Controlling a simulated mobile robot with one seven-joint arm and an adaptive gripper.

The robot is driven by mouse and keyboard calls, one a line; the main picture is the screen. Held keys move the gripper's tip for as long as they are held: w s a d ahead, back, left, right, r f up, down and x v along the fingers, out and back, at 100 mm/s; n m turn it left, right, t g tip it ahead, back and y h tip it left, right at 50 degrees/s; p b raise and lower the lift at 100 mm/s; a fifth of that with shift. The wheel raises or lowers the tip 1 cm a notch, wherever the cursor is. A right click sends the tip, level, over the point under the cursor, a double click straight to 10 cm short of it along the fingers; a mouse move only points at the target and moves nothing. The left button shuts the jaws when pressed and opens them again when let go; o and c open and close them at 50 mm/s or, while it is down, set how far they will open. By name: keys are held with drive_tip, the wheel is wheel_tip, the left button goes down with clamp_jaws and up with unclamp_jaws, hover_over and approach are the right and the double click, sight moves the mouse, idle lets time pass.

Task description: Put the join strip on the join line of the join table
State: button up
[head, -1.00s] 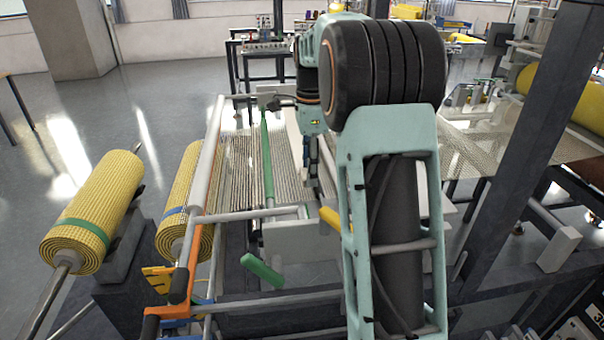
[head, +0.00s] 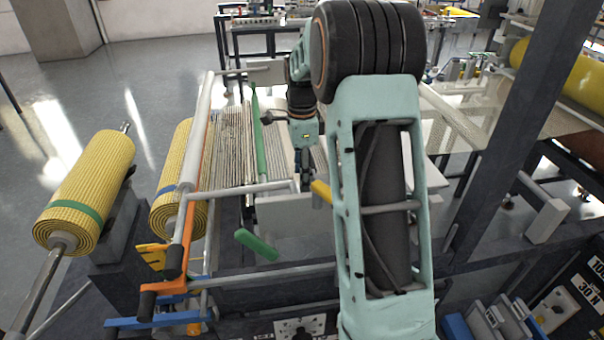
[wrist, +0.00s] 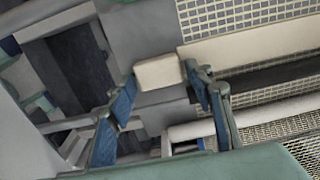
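The join table (head: 282,211) stands ahead in the head view, with a pale front panel and mesh on top. My gripper (head: 304,172) is at its front right, pointing down, partly hidden by my arm.
Yellow mesh rolls (head: 88,185) stand at the left. A green bar (head: 259,140) lies across the table, and a green-handled lever (head: 257,244) sticks out in front. A yellow handle (head: 321,192) is close to my gripper. A dark post (head: 520,130) rises at the right.

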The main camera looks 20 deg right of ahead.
drive_tip(key=shift+o, duration=0.7)
drive_tip(key=shift+r, duration=0.1)
drive_tip(key=shift+r, duration=0.25)
wheel_tip(320, 180, up, 11)
drive_tip(key=shift+r, duration=0.2)
